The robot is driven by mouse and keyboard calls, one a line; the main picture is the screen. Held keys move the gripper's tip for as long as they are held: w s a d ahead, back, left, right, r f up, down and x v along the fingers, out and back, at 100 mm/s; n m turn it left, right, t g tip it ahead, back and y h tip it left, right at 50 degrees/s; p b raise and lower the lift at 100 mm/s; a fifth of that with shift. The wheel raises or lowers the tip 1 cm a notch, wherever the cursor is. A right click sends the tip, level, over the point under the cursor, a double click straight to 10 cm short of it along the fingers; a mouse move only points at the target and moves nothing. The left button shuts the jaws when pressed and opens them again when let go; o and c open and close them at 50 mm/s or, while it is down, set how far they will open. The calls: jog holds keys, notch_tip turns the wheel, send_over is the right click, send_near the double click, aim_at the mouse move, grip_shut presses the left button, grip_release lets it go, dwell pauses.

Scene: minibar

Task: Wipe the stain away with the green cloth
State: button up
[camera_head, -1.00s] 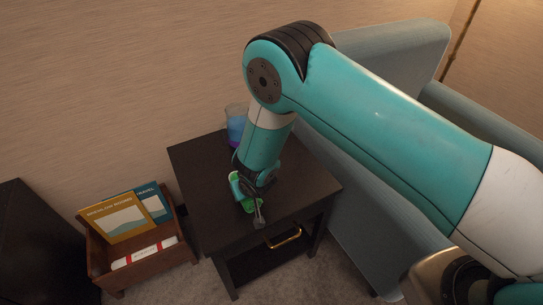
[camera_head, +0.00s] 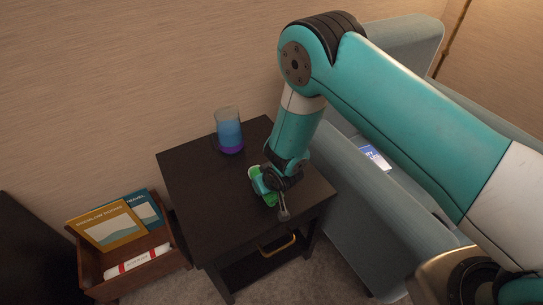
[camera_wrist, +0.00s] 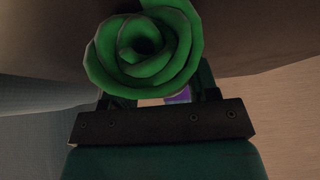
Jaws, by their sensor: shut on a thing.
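The green cloth (camera_wrist: 145,45) is bunched into a rolled shape and fills the upper middle of the wrist view. My gripper is shut on the cloth, low over the right part of the dark side table's top (camera_head: 205,190). Whether the cloth touches the top I cannot tell. No stain shows on the visible part of the tabletop; the area under my gripper and arm is hidden.
A glass with blue and purple layers (camera_head: 229,133) stands at the table's back edge. A grey-blue sofa (camera_head: 350,220) with a blue book (camera_head: 376,157) is close on the right. A wooden rack (camera_head: 130,268) of books stands on the floor at left. The table's left part is clear.

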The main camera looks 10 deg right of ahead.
jog(key=shift+w+d, duration=0.1)
jog(key=shift+d, duration=0.3)
jog(key=shift+w+d+r+p, duration=0.1)
jog(key=shift+d+r+p, duration=0.05)
jog(key=shift+r+p, duration=0.2)
notch_tip(320, 180, up, 2)
jog(key=shift+p, duration=0.35)
notch_tip(320, 180, up, 6)
jog(key=p, duration=0.4)
jog(key=shift+f, duration=0.25)
